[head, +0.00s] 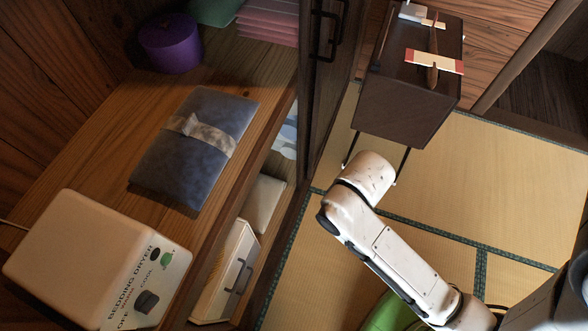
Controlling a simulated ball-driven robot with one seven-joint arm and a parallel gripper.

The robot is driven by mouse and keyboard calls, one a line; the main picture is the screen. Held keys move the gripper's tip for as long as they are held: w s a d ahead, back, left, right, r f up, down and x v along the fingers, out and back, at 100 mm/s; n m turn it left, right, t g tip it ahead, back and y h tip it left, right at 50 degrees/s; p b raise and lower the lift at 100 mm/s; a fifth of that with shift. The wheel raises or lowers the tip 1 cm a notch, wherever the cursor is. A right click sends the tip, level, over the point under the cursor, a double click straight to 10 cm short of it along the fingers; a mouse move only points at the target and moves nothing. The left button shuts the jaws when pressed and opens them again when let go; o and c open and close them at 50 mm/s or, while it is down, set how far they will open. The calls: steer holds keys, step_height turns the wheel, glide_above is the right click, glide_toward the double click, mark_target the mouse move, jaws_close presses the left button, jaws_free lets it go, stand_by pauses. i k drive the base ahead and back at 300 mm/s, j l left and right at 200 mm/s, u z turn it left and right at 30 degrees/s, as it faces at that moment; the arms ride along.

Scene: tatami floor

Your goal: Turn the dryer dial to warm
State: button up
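The bedding dryer (75,250) is a cream box on the wooden shelf at the lower left. Its pale front panel faces right and reads BEDDING DRYER, with OFF, WARM and COOL around a dark dial (146,302). I cannot make out which word the dial points to. A green round part (167,259) and a small dark one sit above the dial on the panel. My white arm reaches up from the lower right, right of the shelf and apart from the dryer. My gripper does not show.
A blue-grey wrapped bundle (172,165) with a pale band lies on the shelf (95,130) behind the dryer. A purple round container (170,43) stands farther back. Below is a drawer with a handle (238,275). A dark cabinet (405,98) stands on the tatami (450,185).

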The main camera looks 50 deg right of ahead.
mark_target(146, 300)
steer(key=u, duration=0.8)
